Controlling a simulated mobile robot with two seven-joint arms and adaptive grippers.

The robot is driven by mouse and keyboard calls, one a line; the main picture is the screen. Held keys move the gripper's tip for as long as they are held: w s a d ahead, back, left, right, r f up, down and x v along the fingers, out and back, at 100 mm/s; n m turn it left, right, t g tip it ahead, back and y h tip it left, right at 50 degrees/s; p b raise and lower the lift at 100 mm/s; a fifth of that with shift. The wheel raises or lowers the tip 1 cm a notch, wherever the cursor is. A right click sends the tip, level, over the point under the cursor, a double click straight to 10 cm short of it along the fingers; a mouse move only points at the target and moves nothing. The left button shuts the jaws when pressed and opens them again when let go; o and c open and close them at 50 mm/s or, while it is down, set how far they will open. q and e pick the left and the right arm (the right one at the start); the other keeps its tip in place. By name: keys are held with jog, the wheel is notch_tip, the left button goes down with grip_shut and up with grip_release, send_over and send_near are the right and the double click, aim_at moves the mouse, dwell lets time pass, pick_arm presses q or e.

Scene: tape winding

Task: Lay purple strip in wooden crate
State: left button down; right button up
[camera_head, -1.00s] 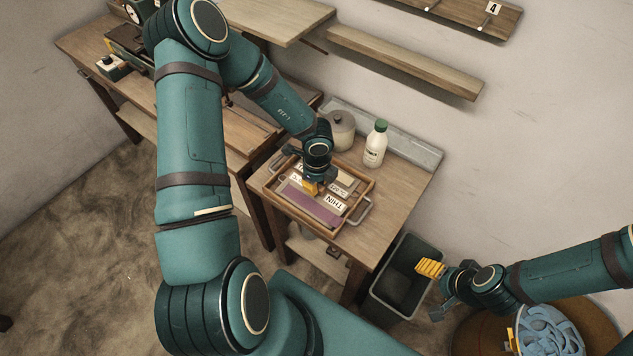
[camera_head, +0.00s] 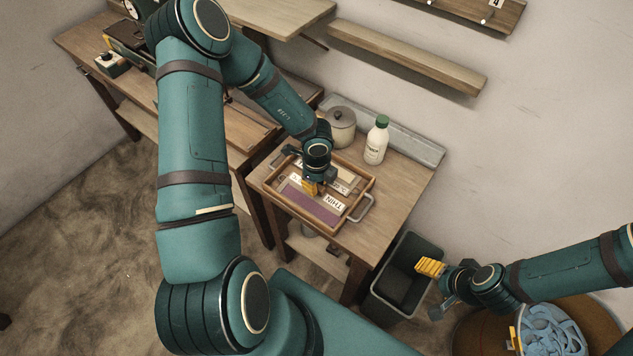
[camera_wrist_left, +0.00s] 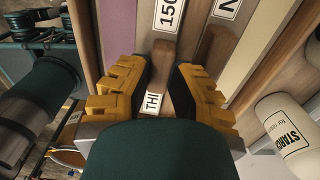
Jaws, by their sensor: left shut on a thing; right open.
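The flat purple strip (camera_head: 310,203) lies inside a shallow wooden crate (camera_head: 284,213) on the small table, beside cards with printed labels. It also shows at the upper left of the left wrist view (camera_wrist_left: 118,32). My left gripper (camera_head: 311,188) is down over the crate, at the strip's edge. In the left wrist view its yellow fingers (camera_wrist_left: 160,88) are around a brown wooden piece (camera_wrist_left: 163,60), with a partly hidden label card below. I cannot tell whether this piece is joined to the strip or crate. My right gripper (camera_head: 437,287) is open and empty beyond the table, lower right.
A lidded pot (camera_head: 340,128) and a white bottle with a green cap (camera_head: 376,140) stand behind the crate. A dark bin (camera_head: 405,275) stands on the floor right of the table. A round container of blue strips (camera_head: 550,335) is at lower right.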

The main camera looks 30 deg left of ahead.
pick_arm(q)
jog(key=c, duration=0.9)
grip_release()
notch_tip(320, 180, up, 12)
jog(key=shift+r, duration=0.1)
jog(key=shift+s, duration=0.1)
